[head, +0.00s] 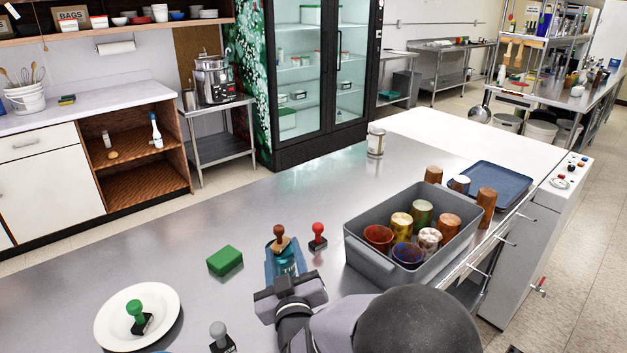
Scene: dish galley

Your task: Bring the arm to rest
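My arm reaches in from the bottom edge, and my gripper (286,264) is low over the steel counter (215,215), pointing away from the camera. Blue and teal parts show at its front end. A stamp with a brown handle (280,238) stands right at the fingertips; its base is hidden, and I cannot tell whether the fingers touch it. The gap between the fingers is not clear from this view.
A red-handled stamp (318,236) and a green block (225,261) flank the gripper. A green-handled stamp (137,316) sits on a white plate (108,328); a grey stamp (220,337) is nearby. Right are a grey bin (368,262) of cups and a blue tray (505,187).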

